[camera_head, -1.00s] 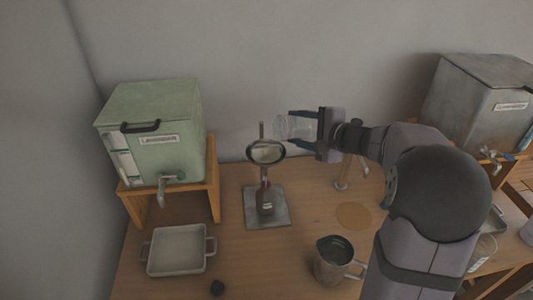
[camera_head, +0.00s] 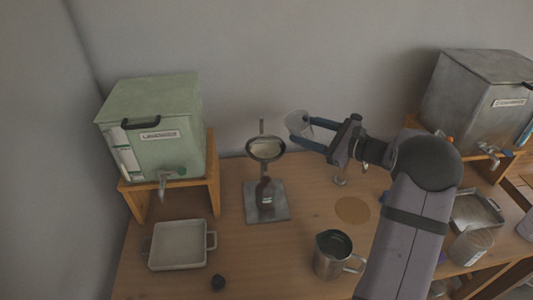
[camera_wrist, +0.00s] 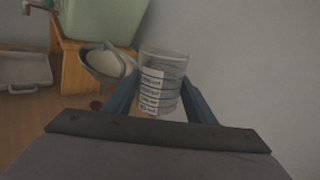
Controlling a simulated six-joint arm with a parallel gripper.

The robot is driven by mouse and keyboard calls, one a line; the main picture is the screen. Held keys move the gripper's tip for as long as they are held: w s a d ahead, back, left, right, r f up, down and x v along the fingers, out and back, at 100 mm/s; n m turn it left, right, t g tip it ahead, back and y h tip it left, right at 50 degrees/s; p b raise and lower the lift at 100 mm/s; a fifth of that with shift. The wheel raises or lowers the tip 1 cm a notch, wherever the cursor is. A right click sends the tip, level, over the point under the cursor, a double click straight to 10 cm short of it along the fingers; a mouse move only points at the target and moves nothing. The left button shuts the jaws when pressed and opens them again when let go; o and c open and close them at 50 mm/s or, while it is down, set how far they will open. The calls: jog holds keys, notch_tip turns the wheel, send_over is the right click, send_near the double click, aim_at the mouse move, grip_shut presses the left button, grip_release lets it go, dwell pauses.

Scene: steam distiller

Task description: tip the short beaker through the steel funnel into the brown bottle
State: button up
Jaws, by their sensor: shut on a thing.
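My gripper (camera_head: 303,128) is shut on a short clear glass beaker (camera_head: 296,121) and holds it in the air, just right of and above the steel funnel (camera_head: 266,149). The beaker looks tilted in the head view. In the wrist view the beaker (camera_wrist: 163,75) sits between the blue fingers, with printed labels on its side; its contents are hard to make out. The funnel (camera_wrist: 108,66) shows left of it there. The brown bottle (camera_head: 265,193) stands upright below the funnel on the stand's grey base.
A green box dispenser (camera_head: 153,130) with a tap stands on a wooden stand at left. A round cork mat (camera_head: 352,210) lies right. A grey metal tank (camera_head: 478,100) stands far right.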

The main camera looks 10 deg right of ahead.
jog(key=f, duration=0.1)
jog(key=d+f+m+b, duration=0.1)
jog(key=f, duration=0.1)
jog(key=f+m+b, duration=0.1)
jog(key=f, duration=0.1)
jog(key=shift+w+d+y, duration=0.15)
jog(key=shift+w+y, duration=0.15)
jog(key=shift+y, duration=0.1)
jog(key=shift+w+d+f+m+t+y, duration=0.15)
jog(key=shift+d+m+t, duration=0.1)
jog(key=shift+m, duration=0.2)
jog(key=shift+w+d+m+t+y, duration=0.15)
jog(key=shift+d+m+t, duration=0.1)
jog(key=shift+m, duration=0.2)
